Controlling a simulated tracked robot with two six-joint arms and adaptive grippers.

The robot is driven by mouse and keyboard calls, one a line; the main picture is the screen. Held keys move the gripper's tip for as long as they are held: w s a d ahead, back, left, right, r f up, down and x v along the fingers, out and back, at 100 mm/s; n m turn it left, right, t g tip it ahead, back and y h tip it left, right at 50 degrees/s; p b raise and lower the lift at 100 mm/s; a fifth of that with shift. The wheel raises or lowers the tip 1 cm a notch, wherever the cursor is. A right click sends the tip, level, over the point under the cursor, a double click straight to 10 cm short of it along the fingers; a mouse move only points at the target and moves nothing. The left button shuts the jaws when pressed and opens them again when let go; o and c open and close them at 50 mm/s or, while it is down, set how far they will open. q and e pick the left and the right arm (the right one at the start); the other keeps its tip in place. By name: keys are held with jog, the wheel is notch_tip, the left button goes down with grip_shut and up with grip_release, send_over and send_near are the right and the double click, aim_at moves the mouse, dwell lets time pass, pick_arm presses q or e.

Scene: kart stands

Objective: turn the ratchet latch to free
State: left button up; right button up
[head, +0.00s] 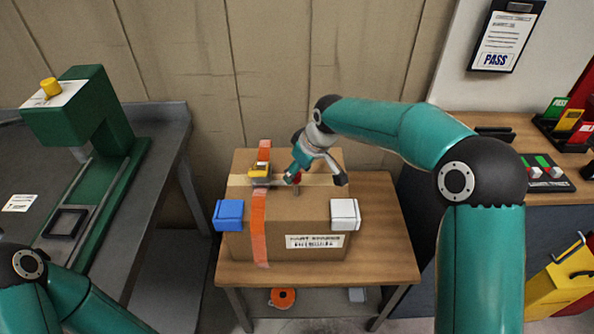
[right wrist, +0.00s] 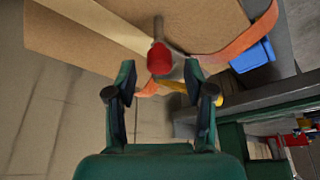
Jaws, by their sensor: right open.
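A cardboard box (head: 290,215) stands on a small wooden table, with an orange strap (head: 259,225) over it. A yellow and grey piece (head: 260,172), apparently the strap's ratchet, sits on the strap on top. A red knob (right wrist: 160,57) on a grey stem shows in the right wrist view, between and just beyond the fingertips. In the head view the knob is partly hidden by my right gripper (head: 315,177), which is open above the box top. The right wrist view shows the open, empty fingers (right wrist: 160,75) on both sides of the knob. My left gripper is out of view.
Blue (head: 229,214) and white (head: 345,214) blocks are at the box's front corners. A green press (head: 90,120) stands on the left bench. An orange roll (head: 282,298) lies on the table's lower shelf. A wall is close behind the box.

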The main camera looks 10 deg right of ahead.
jog(key=shift+w+a+f, duration=0.1)
jog(key=shift+w+f, duration=0.1)
jog(key=shift+f, duration=0.45)
grip_shut()
